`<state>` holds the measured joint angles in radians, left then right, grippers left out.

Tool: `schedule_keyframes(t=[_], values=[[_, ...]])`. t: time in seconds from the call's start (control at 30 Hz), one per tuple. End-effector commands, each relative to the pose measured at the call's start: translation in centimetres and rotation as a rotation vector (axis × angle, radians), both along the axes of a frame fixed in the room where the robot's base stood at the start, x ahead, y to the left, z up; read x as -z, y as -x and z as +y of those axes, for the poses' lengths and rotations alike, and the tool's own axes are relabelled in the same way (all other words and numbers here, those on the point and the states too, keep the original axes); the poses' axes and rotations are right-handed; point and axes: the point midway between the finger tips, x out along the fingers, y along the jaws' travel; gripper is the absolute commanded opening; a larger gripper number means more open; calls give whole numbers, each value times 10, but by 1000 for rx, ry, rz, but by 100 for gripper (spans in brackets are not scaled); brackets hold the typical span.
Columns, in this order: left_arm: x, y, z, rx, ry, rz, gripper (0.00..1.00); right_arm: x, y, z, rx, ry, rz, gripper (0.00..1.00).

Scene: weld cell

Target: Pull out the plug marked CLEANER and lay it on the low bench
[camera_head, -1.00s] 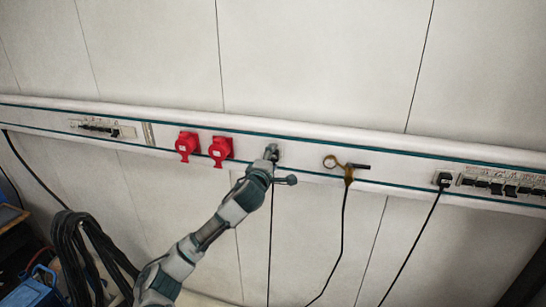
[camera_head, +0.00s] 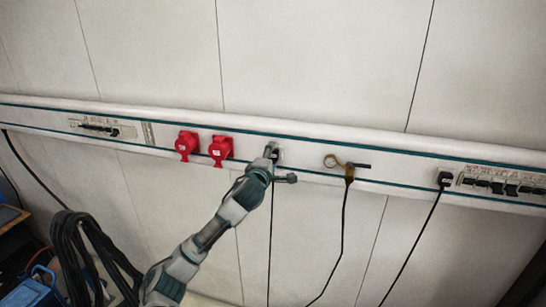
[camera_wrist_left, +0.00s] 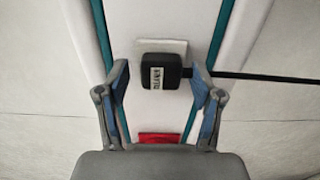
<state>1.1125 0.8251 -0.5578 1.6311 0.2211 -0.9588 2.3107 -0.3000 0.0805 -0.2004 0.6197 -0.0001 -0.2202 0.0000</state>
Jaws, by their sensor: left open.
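In the left wrist view a black plug (camera_wrist_left: 163,72) sits in a pale socket plate on the wall rail. It has a white label whose turned lettering is too small to read surely. Its black cable (camera_wrist_left: 250,76) leaves to the right. My left gripper (camera_wrist_left: 160,82) is open, with one finger on each side of the plug and a gap to both. In the head view my left gripper (camera_head: 271,153) is at the rail and hides most of this plug; its cable (camera_head: 270,245) hangs below. My right gripper is not in view. I cannot make out a low bench.
Two red sockets (camera_head: 203,146) are left of my gripper on the rail (camera_head: 310,158). To the right are a plug with a brown tag (camera_head: 348,172) and another black plug (camera_head: 444,180), both with hanging cables. Coiled black cable (camera_head: 85,255) hangs at lower left.

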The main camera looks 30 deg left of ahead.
Motion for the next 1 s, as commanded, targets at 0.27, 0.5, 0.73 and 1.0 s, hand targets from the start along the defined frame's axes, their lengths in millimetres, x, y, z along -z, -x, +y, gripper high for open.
schedule_keyframes(t=[0.27,0.5,0.73,1.0], values=[[1,0,0,0,0,1,67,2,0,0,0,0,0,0],[1,0,0,0,0,1,14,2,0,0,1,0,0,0],[1,1,0,0,1,0,0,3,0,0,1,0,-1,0],[2,11,-3,0,2,1,0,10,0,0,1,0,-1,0]])
